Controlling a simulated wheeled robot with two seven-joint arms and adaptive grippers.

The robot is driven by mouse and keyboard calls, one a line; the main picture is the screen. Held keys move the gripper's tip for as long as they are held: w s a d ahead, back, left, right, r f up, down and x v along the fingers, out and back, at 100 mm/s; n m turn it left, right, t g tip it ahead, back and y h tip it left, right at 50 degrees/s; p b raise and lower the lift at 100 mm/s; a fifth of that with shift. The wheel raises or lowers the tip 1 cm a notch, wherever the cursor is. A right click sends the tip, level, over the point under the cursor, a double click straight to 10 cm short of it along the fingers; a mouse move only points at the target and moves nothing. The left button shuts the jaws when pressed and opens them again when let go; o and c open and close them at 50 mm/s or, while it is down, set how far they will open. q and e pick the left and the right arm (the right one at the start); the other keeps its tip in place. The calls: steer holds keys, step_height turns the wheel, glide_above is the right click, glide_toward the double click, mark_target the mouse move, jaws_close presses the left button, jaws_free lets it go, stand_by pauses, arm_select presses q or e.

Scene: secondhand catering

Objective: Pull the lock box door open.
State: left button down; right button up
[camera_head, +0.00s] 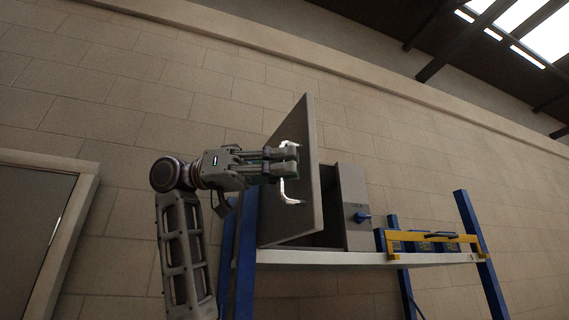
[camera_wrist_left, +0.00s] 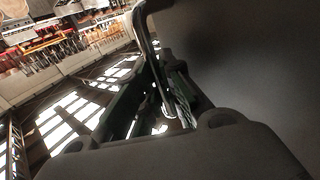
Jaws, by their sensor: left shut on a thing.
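The lock box (camera_head: 356,205) is a grey box standing on a shelf. Its grey door (camera_head: 308,190) stands swung open toward the left, and a dark gap shows between door and box. A pale, bar-like handle (camera_head: 291,190) is on the door's face. My left gripper (camera_head: 290,163) is shut on the handle, with its fingers at the handle's upper part. In the left wrist view the handle (camera_wrist_left: 148,45) passes between the fingers, and the door (camera_wrist_left: 250,60) fills the right side. My right gripper is in neither view.
The white shelf (camera_head: 330,258) sits on blue posts (camera_head: 480,250). A brick wall is behind, with a grey door (camera_head: 30,225) at left.

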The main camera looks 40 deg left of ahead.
arm_select(q)
steer(key=c, duration=1.5)
jaws_free()
steer(key=shift+a, duration=0.1)
steer(key=v, duration=1.2)
